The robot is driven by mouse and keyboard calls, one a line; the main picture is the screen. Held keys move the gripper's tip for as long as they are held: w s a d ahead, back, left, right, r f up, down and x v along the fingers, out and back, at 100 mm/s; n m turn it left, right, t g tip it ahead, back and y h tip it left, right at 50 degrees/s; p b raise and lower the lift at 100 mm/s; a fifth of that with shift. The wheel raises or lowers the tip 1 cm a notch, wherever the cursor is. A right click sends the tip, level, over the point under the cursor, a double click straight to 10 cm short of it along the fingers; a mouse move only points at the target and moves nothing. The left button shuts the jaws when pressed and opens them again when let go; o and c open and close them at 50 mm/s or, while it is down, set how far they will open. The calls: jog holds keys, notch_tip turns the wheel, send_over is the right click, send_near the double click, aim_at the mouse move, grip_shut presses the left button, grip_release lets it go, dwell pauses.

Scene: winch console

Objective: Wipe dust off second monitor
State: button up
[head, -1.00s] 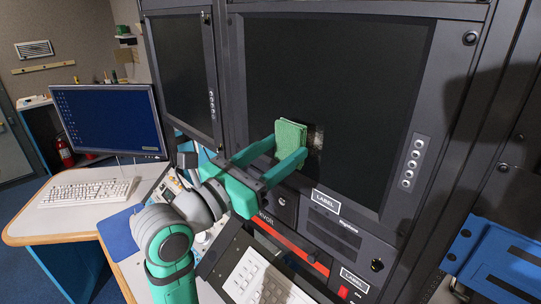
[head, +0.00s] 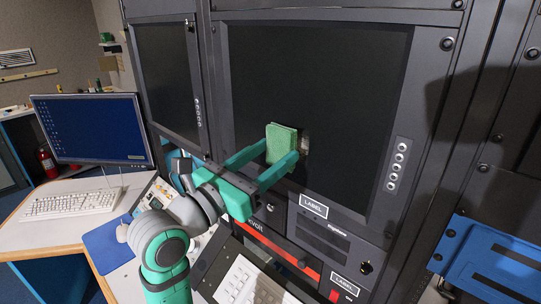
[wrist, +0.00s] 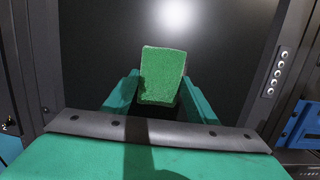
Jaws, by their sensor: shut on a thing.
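My gripper (head: 278,160) is shut on a green sponge (head: 281,143), holding it upright in front of the lower part of the large right-hand monitor (head: 330,75). The sponge also shows between my fingers in the wrist view (wrist: 162,76). A pale dust patch (head: 305,139) lies on the dark screen just right of the sponge, which partly covers it from the head camera. I cannot tell whether the sponge touches the glass. In the wrist view the screen (wrist: 225,65) is dark with a bright reflection, and no dust shows there.
A second dark monitor (head: 166,75) stands left of the large one. A keypad (head: 245,284) and labelled panels lie below. A desk holds a lit computer screen (head: 90,127) and a keyboard (head: 70,203). A blue bracket (head: 490,262) juts out at lower right.

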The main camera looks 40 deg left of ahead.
jog(key=shift+w, duration=0.85)
jog(key=shift+w+d, duration=0.1)
jog(key=shift+w, duration=0.05)
jog(key=shift+s+d, duration=0.25)
jog(key=shift+d, duration=0.25)
jog(key=shift+s+d, duration=0.15)
jog(key=shift+d, duration=1.25)
jog(key=shift+w, duration=0.2)
jog(key=shift+a, duration=0.1)
jog(key=shift+w+a, duration=0.15)
jog(key=shift+a, duration=0.8)
jog(key=shift+w+a, duration=0.1)
jog(key=shift+a, duration=0.8)
